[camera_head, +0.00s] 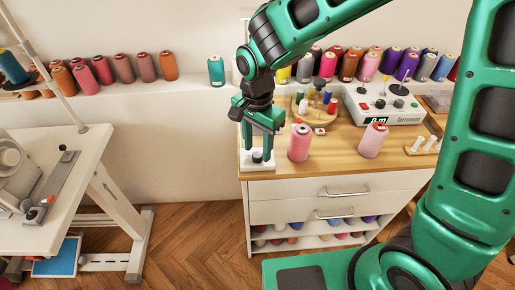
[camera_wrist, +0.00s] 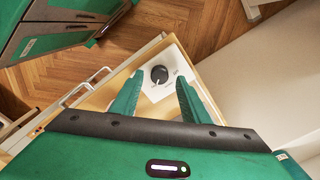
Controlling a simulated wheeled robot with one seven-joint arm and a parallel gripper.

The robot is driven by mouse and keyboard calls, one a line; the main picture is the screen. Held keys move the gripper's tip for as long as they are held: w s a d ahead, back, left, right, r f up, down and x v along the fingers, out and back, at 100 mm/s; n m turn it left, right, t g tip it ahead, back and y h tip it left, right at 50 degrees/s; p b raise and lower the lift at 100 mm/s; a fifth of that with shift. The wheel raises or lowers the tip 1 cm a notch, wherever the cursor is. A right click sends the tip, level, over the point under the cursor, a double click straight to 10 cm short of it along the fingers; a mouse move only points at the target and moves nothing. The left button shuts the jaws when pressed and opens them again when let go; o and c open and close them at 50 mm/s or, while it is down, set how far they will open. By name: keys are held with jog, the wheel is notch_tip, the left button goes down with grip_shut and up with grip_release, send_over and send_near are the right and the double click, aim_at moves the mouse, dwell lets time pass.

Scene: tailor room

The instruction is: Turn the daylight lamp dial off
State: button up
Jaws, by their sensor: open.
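The daylight lamp dial (camera_head: 257,156) is a small black knob on a white base plate at the front left corner of the wooden cabinet top. In the wrist view the dial (camera_wrist: 159,74) shows from above, just beyond and between my fingertips, with faint markings beside it on the white plate. My gripper (camera_head: 262,128) points down above the dial. It is open and empty, with one green finger on each side of the dial in the wrist view (camera_wrist: 157,88). I cannot tell the exact gap between fingertips and knob.
Pink thread spools (camera_head: 299,143) and (camera_head: 372,140) stand right of the dial on the cabinet top (camera_head: 335,160). A white control box (camera_head: 385,105) stands behind. Drawers (camera_head: 300,188) are below. A sewing table (camera_head: 85,170) is at left, with open floor between.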

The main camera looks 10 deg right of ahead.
jog(key=shift+f, duration=0.75)
jog(key=shift+c, duration=0.7)
grip_shut()
jog(key=c, duration=0.9)
grip_release()
